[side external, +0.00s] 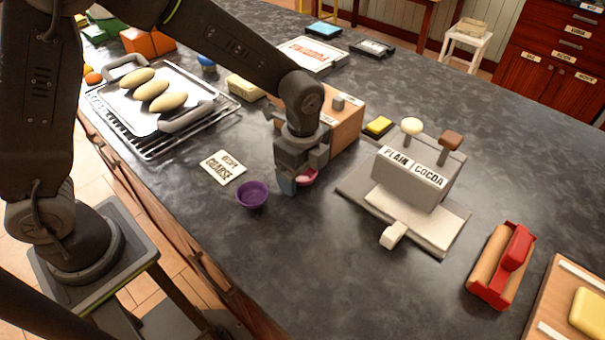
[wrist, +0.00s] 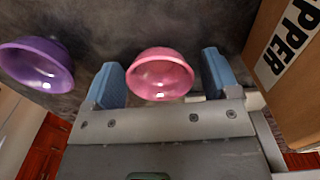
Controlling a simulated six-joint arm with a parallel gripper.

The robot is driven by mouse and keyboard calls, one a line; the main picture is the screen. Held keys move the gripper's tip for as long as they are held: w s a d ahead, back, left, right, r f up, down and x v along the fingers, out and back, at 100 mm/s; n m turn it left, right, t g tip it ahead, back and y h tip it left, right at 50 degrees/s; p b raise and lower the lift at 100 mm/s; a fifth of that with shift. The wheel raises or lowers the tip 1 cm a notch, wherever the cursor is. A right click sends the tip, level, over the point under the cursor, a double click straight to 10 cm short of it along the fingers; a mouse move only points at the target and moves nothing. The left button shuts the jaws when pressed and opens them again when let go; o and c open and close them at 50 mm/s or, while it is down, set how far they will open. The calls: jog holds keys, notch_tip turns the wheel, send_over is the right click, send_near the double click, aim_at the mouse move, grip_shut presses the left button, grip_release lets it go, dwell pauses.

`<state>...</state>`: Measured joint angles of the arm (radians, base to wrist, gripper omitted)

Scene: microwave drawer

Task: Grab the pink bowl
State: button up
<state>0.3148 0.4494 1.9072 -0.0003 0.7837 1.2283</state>
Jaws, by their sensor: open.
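The pink bowl (wrist: 160,75) sits upright between the two blue fingertips of my gripper (wrist: 164,80) in the wrist view, with a visible gap on each side. In the side external view the pink bowl (side external: 308,178) is partly hidden behind my gripper (side external: 297,182). My gripper points down, low over the dark counter, with its fingers open and no grip on the bowl.
A purple bowl (side external: 252,194) stands close by on the left, and also shows in the wrist view (wrist: 38,63). A grey plain/cocoa dispenser (side external: 415,180) stands to the right. The counter in front is clear.

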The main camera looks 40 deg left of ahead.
jog(key=c, duration=1)
jog(key=shift+r, duration=0.1)
